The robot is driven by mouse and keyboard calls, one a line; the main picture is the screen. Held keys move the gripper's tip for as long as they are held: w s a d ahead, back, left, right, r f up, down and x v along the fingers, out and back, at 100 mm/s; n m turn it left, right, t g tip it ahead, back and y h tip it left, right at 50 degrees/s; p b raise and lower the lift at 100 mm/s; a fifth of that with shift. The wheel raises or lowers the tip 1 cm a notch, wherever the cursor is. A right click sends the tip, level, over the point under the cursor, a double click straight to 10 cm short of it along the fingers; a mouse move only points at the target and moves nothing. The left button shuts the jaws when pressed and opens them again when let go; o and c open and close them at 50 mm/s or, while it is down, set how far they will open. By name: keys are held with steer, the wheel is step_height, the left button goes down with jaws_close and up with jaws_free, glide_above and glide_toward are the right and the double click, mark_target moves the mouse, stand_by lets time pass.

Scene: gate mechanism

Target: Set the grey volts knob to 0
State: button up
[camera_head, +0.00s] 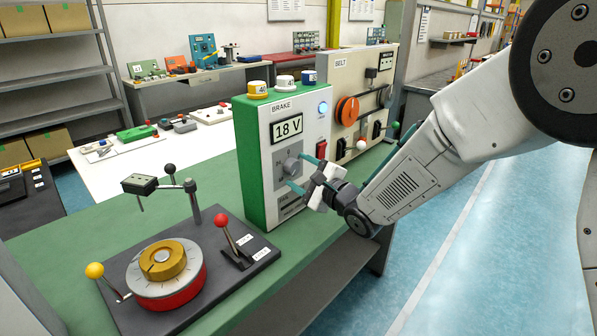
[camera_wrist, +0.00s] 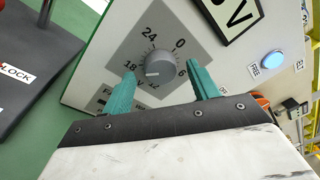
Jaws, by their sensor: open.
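The grey volts knob (camera_wrist: 159,62) sits on a grey dial plate marked 0, 6, 12, 18 and 24 in the wrist view. Its white pointer line is toward 18. In the head view the knob (camera_head: 291,166) is on the front of the green-sided BRAKE box (camera_head: 246,165), below a display (camera_head: 288,128) reading 18 V. My gripper (camera_head: 306,173) is in front of this panel. In the wrist view my gripper (camera_wrist: 160,71) has its teal fingers apart, one on each side of the knob, with gaps visible. Whether the fingertips reach the knob's depth is unclear.
A lit blue button (camera_head: 323,107) and a red switch (camera_head: 321,149) are right of the knob. A dark plate (camera_head: 175,309) with levers and a yellow-red dial lies at front left.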

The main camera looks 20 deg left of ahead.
steer(key=shift+w+a, duration=0.25)
steer(key=shift+a, duration=0.2)
steer(key=c, duration=1)
